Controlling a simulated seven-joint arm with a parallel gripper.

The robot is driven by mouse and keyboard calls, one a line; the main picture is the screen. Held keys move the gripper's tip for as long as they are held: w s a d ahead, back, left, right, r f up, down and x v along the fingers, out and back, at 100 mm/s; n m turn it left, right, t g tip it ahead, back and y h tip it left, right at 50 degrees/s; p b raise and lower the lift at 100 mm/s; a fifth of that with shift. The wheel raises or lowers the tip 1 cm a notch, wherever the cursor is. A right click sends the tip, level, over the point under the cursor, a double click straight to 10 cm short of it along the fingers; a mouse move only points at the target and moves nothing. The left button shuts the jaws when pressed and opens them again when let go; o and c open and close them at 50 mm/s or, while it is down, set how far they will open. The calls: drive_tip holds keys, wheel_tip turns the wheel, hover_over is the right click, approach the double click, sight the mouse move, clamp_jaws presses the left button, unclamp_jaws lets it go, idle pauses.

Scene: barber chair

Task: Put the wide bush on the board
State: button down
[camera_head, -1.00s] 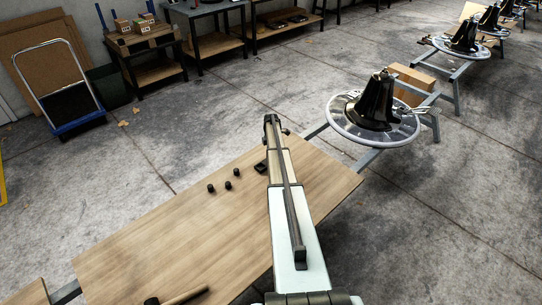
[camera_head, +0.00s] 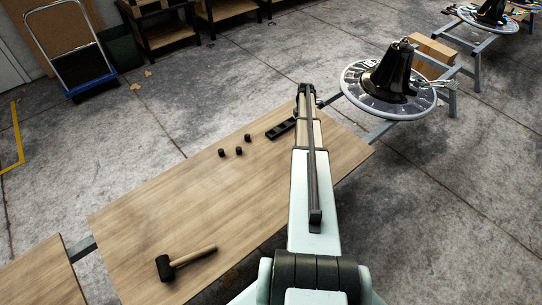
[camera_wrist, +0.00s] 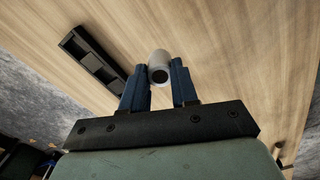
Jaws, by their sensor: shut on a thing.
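A pale grey round bush (camera_wrist: 159,58) with a dark hole in its near end shows in the wrist view. My gripper (camera_wrist: 160,80) has its two blue fingers on either side of it, shut on it. The wooden board (camera_wrist: 225,45) lies behind the bush; I cannot tell whether the bush touches it. In the head view the board (camera_head: 190,205) is a long light-wood top, and my arm reaches over its far right part. The bush and the fingertips are hidden there behind my arm.
A black slotted holder (camera_head: 280,129) lies on the board left of my arm, also in the wrist view (camera_wrist: 92,57). Several small black pieces (camera_head: 239,151) stand nearby. A black-headed mallet (camera_head: 185,261) lies at the near end. A black bell-shaped thing on a round base (camera_head: 391,78) stands beyond.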

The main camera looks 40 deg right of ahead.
drive_tip(key=shift+f, duration=4.95)
drive_tip(key=shift+f, duration=0.15)
drive_tip(key=c, duration=0.9)
unclamp_jaws()
drive_tip(key=shift+o, duration=0.2)
wheel_tip(320, 180, up, 12)
drive_tip(key=shift+r, duration=0.2)
